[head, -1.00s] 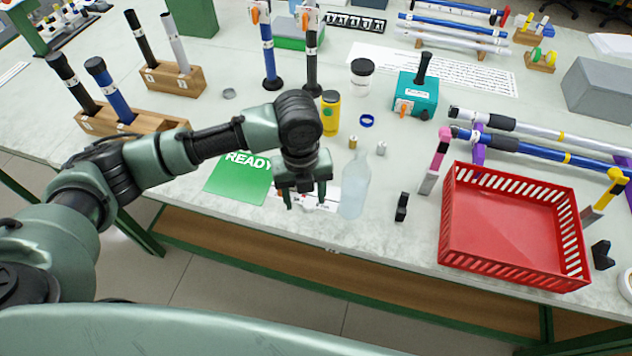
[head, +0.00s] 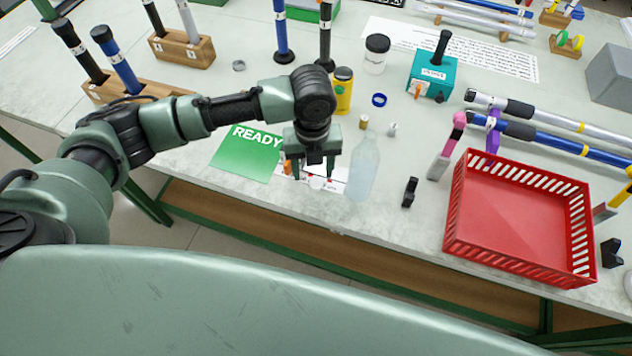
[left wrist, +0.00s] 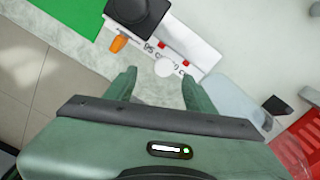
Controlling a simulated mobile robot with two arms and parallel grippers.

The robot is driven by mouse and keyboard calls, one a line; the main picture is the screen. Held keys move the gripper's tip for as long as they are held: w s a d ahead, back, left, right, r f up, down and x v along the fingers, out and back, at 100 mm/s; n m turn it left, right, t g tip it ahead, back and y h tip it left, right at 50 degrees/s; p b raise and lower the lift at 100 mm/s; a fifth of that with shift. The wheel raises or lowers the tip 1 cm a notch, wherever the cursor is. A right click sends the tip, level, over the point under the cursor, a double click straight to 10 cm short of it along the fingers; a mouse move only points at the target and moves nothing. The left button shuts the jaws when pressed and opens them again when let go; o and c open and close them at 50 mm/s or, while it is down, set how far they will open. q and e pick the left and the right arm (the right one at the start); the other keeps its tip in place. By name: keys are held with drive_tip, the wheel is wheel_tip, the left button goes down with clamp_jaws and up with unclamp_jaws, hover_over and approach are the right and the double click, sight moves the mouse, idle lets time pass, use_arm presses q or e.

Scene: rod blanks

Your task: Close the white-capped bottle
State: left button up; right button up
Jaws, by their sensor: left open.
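A translucent, pale bottle (head: 363,172) stands near the front edge of the table, with no cap seen on its narrow neck. It also shows in the left wrist view (left wrist: 232,98), right of my fingers. A white round disc (left wrist: 165,68), which looks like the cap, lies on a white printed card (left wrist: 200,55). My left gripper (head: 314,174) is open and empty, pointing down over the card, left of the bottle. In the left wrist view the disc shows between its fingertips (left wrist: 159,74). My right gripper is not in view.
A green READY mat (head: 243,153) lies left of the card. A yellow can (head: 343,92), a brass cylinder (head: 364,122) and a blue ring (head: 379,100) are behind the bottle. A small black block (head: 410,192) and a red basket (head: 521,262) stand to the right.

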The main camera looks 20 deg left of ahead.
sight(316, 183)
use_arm(q)
drive_tip(key=shift+w+d+f+p, duration=0.15)
drive_tip(key=shift+f+p, duration=0.2)
drive_tip(key=shift+f, duration=0.95)
drive_tip(key=shift+w+d+f+p, duration=0.1)
drive_tip(key=shift+f+p, duration=0.2)
drive_tip(key=shift+f, duration=1)
clamp_jaws()
